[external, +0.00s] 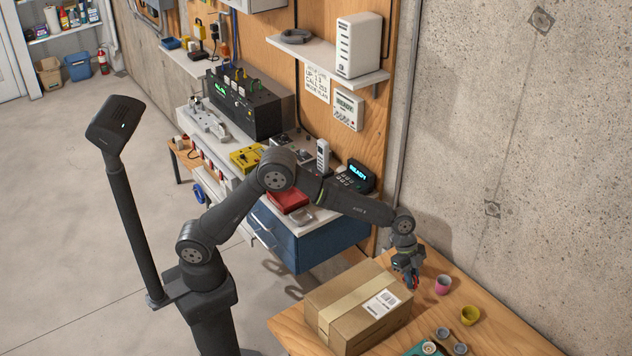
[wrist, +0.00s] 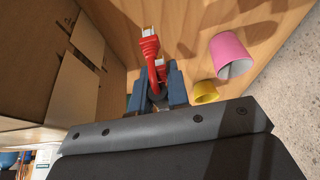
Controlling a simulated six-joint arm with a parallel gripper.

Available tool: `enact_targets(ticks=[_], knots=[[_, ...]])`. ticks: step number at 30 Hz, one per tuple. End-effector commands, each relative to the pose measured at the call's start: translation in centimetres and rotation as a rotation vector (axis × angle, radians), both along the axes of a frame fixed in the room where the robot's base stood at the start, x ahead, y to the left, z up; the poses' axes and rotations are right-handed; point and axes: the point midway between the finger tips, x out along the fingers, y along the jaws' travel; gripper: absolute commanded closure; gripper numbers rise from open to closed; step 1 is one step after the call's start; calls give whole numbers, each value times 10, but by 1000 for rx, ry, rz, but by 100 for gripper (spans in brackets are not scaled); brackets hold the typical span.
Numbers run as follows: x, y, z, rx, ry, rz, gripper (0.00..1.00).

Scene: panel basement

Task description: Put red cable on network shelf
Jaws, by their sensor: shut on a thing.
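My gripper (external: 408,272) is over the wooden table, just right of the cardboard box. It is shut on the red cable (external: 413,282). In the wrist view the red cable (wrist: 151,48) sticks out beyond the dark blue fingers of my gripper (wrist: 157,95), with a pale metal plug at its end; part of it is hidden between the fingers. The network shelf (external: 318,60) is a white wall shelf on the wooden panel, up and left of my gripper. A white router-like box (external: 357,45) stands at its right and a dark cable coil (external: 296,36) lies at its left.
The cardboard box (external: 340,300) stands close beside my gripper. A pink cup (external: 442,285) and a yellow cup (external: 470,315) are to its right. The workbench below the shelf holds a phone (external: 356,177) and a red case (external: 288,200). The shelf's middle has bare room.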

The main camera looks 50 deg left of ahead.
Motion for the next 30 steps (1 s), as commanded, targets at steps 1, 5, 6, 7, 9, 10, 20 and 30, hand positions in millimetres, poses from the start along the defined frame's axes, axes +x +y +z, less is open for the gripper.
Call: enact_targets(ticks=[1,5,6,7,9,10,20,30], knots=[[-1,1,-10,3,3,0,100],[-1,1,-30,2,3,2,100],[0,1,-34,2,3,1,100],[0,0,-36,1,2,0,100],[0,0,-36,0,1,1,100],[0,0,-36,0,0,1,100],[0,0,-40,0,0,1,80],[0,0,-39,1,0,1,63]])
